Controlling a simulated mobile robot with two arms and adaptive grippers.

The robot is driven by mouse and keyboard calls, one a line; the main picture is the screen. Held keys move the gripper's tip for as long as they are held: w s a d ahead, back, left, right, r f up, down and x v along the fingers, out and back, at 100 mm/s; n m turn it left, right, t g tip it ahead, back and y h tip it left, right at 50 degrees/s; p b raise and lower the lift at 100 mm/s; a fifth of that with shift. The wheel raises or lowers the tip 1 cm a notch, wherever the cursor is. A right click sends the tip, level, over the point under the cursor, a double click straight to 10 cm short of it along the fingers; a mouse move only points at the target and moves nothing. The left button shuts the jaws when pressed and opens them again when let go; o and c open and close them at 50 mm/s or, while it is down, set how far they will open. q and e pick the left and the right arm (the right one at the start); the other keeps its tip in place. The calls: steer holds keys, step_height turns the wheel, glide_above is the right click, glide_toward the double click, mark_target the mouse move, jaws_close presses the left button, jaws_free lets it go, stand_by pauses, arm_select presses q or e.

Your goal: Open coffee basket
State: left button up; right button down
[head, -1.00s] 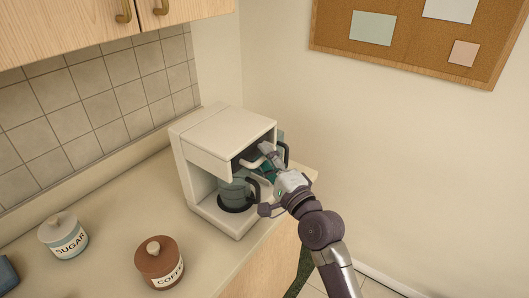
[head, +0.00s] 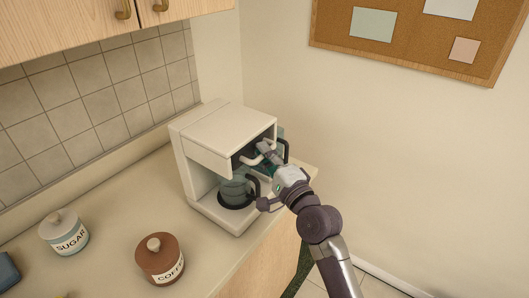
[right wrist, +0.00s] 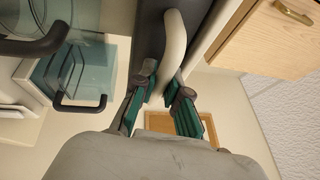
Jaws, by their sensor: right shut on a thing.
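The cream coffee maker (head: 222,135) stands on the counter with a dark basket under its top housing. The basket's cream curved handle (head: 248,160) sticks out at the front. My right gripper (head: 262,152) is at this handle. In the right wrist view, the cream handle (right wrist: 175,42) runs down between the fingertips of my right gripper (right wrist: 163,82), which is shut on it. The dark basket front (right wrist: 150,18) is just beyond the handle. The basket's inside is hidden. A glass carafe (head: 235,191) sits below in the machine. My left gripper is in neither view.
A second glass vessel with a black handle (head: 284,148) stands beside the machine, close to my right gripper; it also shows in the wrist view (right wrist: 80,78). A sugar jar (head: 65,232) and a coffee jar (head: 160,262) stand on the counter. A cork board (head: 410,50) hangs behind.

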steer(key=s+d+p, duration=0.1)
steer(key=s+d, duration=0.5)
steer(key=d, duration=0.3)
steer(key=shift+s+r, duration=0.15)
steer(key=shift+s, duration=0.05)
steer(key=c, duration=1.2)
jaws_free()
steer(key=v, duration=1.2)
